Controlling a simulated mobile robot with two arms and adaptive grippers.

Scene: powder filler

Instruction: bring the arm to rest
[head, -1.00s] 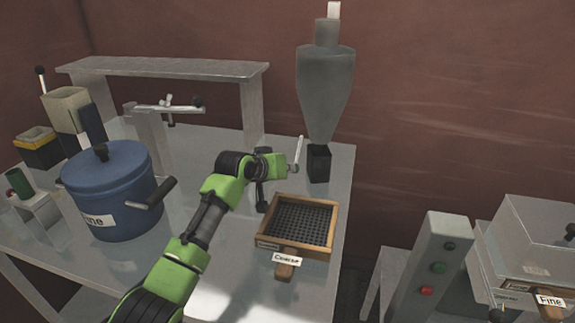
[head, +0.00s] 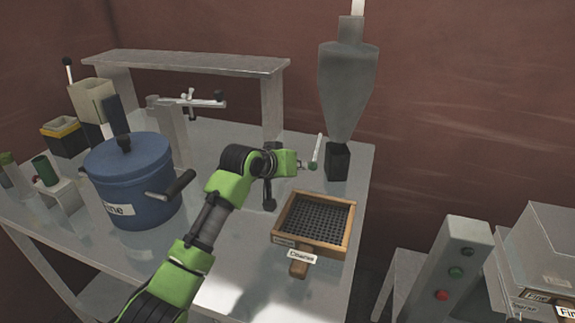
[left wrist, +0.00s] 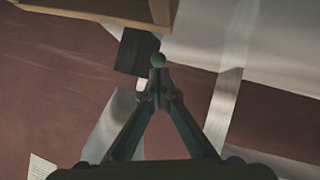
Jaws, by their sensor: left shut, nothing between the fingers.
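My left gripper (head: 302,163) is at the end of the green and black arm, over the table, and is mostly hidden by the wrist in the head view. The left wrist view shows its two fingers (left wrist: 158,88) shut together and empty. My right gripper is not in view.
A wooden sieve labelled Coarse (head: 331,249) lies right of the wrist. A grey hopper (head: 347,90) on a black base stands behind. A blue pot (head: 128,180) and a metal stand (head: 168,130) are to the left. A control box (head: 455,260) is at the right.

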